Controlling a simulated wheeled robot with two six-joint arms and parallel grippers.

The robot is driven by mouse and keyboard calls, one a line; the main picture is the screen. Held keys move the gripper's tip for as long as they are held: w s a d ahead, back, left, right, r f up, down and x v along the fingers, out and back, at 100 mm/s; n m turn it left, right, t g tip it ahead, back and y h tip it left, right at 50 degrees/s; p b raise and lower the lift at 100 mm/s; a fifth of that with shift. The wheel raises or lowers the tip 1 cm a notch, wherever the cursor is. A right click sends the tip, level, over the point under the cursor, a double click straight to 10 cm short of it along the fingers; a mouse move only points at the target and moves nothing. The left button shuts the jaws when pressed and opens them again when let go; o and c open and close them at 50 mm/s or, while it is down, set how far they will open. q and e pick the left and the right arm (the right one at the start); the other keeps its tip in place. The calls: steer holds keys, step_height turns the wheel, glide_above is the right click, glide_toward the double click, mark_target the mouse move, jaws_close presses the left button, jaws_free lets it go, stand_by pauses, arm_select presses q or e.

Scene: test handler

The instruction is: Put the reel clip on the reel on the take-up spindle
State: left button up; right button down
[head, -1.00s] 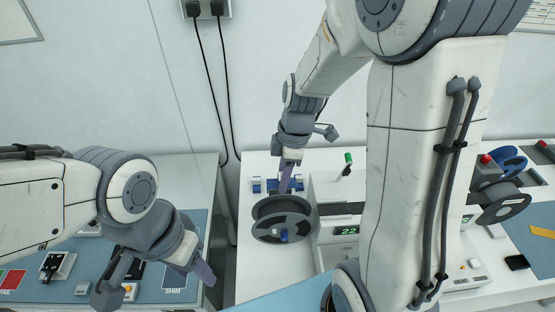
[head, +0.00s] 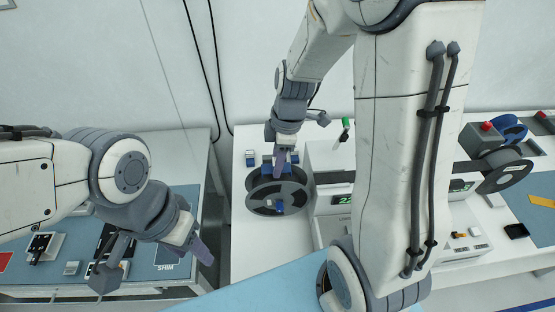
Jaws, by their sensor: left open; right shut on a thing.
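The reel (head: 262,202) is a dark grey, two-flanged spool on the take-up spindle, with a small blue part (head: 279,208) at its hub. My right gripper (head: 280,172) points down over the reel's back edge. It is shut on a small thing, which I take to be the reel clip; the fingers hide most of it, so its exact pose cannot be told. Small blue pieces (head: 251,159) stand behind the reel, on either side of this gripper. My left gripper (head: 202,252) is open over the left bench, away from the reel.
A machine with a green display (head: 342,200) stands right of the reel, partly hidden by my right arm. A green-topped lever (head: 346,124) rises behind it. Another reel (head: 507,176) is at the far right. The left bench carries a blue mat (head: 180,200) with small parts.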

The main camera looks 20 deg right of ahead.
steer(key=shift+f+b, duration=1)
stand_by(0.5)
steer(key=shift+c, duration=2.1)
jaws_free()
steer(key=shift+d+r, duration=0.1)
steer(key=shift+r, duration=0.35)
step_height(320, 180, up, 10)
steer(key=d+b, duration=0.1)
steer(key=shift+s+f+b, duration=0.25)
steer(key=shift+s+b, duration=0.05)
steer(key=s+a+f+m+b, duration=0.2)
steer(key=s+a+f+m, duration=0.1)
steer(key=s+a, duration=0.3)
steer(key=s+a+f+m+b, duration=0.2)
steer(key=s+a+f+m, duration=0.2)
steer(key=s+a, duration=0.3)
steer(key=s+f, duration=0.1)
steer(key=s, duration=0.3)
steer(key=shift+s+a+f+h, duration=0.25)
steer(key=shift+a+f+h, duration=0.05)
